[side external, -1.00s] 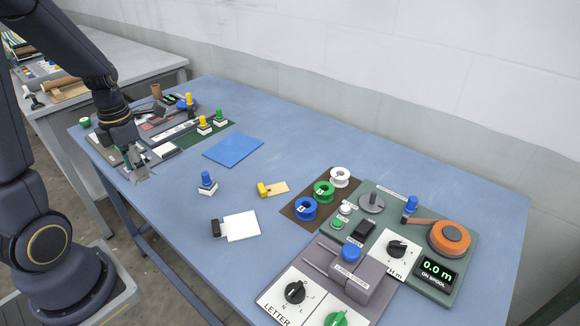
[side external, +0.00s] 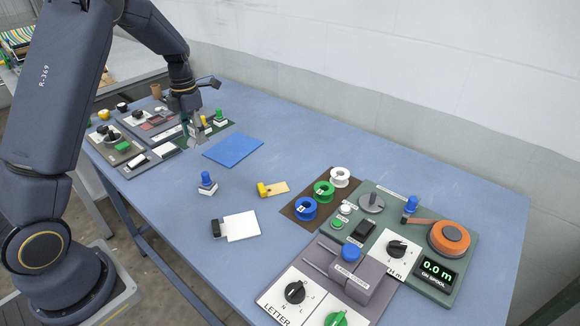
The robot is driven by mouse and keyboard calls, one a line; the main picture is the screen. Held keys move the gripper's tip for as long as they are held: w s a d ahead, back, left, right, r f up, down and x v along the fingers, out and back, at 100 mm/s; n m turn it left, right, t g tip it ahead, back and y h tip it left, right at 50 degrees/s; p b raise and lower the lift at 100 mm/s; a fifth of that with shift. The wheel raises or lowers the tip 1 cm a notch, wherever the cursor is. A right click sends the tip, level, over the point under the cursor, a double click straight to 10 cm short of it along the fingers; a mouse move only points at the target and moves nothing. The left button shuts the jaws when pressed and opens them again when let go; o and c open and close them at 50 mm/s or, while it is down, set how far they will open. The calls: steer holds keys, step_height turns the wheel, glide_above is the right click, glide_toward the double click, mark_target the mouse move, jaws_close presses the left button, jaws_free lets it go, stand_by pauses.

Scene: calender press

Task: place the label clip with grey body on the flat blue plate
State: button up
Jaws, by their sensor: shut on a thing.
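The flat blue plate (side external: 233,150) lies bare on the table, right of my gripper. My gripper (side external: 197,142) points down just left of the plate's far-left part, near the dark board. It is shut on a small grey piece at its fingertips, which I take for the label clip with grey body; its outline is hard to make out. Whether it touches anything below cannot be told. A dark clip with a white card (side external: 241,226) and a yellow clip with a tan card (side external: 272,188) lie apart on the table.
A blue-knobbed stamp (side external: 207,183) stands in front of the plate. A green-knobbed stamp (side external: 219,117) and a yellow-knobbed one stand behind my gripper. Coloured spools (side external: 323,191) and a control panel (side external: 400,240) fill the right. Table around the plate's right side is clear.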

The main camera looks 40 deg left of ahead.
steer(key=w+a+f, duration=0.1)
steer(key=w+f, duration=0.1)
steer(key=w+a+f, duration=0.1)
steer(key=w+f, duration=0.2)
steer(key=w+a+f, duration=0.1)
steer(key=w+f, duration=0.1)
steer(key=w, duration=0.1)
steer(key=shift+a+f, duration=0.2)
steer(key=shift+w+f, duration=0.15)
steer(key=shift+f, duration=1.5)
steer(key=shift+f, duration=0.1)
steer(key=o, duration=0.9)
steer(key=shift+o, duration=0.2)
